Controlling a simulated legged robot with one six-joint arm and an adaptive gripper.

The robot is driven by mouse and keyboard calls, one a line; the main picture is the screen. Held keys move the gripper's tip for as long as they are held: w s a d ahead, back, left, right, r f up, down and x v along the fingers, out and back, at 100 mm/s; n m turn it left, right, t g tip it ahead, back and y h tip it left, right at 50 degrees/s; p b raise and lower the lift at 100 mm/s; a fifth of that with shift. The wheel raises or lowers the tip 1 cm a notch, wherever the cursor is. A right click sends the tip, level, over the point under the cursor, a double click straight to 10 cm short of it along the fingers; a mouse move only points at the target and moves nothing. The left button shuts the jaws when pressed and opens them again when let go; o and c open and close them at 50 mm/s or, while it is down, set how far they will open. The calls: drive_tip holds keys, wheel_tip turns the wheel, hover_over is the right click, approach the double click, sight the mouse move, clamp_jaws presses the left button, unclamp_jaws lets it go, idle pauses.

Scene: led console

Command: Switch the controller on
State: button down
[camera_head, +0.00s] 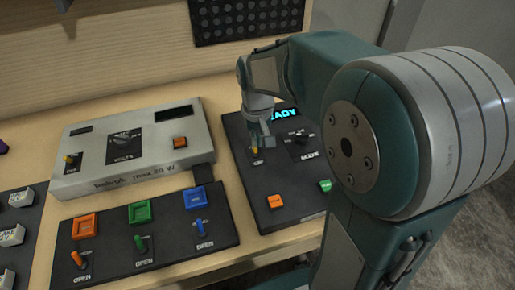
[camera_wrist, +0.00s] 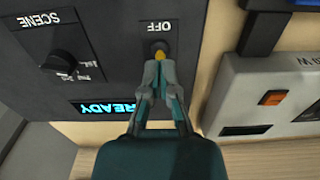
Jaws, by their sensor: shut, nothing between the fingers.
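The controller (camera_head: 268,185) is a dark panel on the bench at the centre right. Its display (camera_head: 284,113) is lit and reads READY in cyan; the display also shows in the wrist view (camera_wrist: 108,107). A small yellow-tipped toggle switch (camera_wrist: 159,55) sits by an upside-down OFF label (camera_wrist: 158,27) in the wrist view. My gripper (camera_wrist: 160,70) is shut and empty, with its fingertips right at the toggle, touching or nearly so. In the head view my gripper (camera_head: 257,140) partly hides the toggle.
A black knob (camera_wrist: 65,63) is beside the toggle on the controller. Left of it stand a grey console (camera_head: 135,150) and a dark panel (camera_head: 120,262) with several coloured buttons and switches. Two lit buttons, orange (camera_head: 275,201) and green (camera_head: 325,185), are on the controller's near part.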

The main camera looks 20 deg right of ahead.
sight(258, 161)
drive_tip(key=shift+s+r, duration=0.15)
drive_tip(key=shift+r, duration=1.05)
drive_tip(key=shift+s+r, duration=0.15)
drive_tip(key=shift+r, duration=1.05)
drive_tip(key=shift+s+r, duration=0.1)
drive_tip(key=s+r+t, duration=0.2)
drive_tip(key=s, duration=0.6)
drive_tip(key=s+r+t, duration=0.1)
drive_tip(key=s+t, duration=0.2)
drive_tip(key=s, duration=0.5)
drive_tip(key=shift+r+t, duration=0.3)
drive_tip(key=shift+r, duration=0.05)
drive_tip(key=shift+w, duration=0.1)
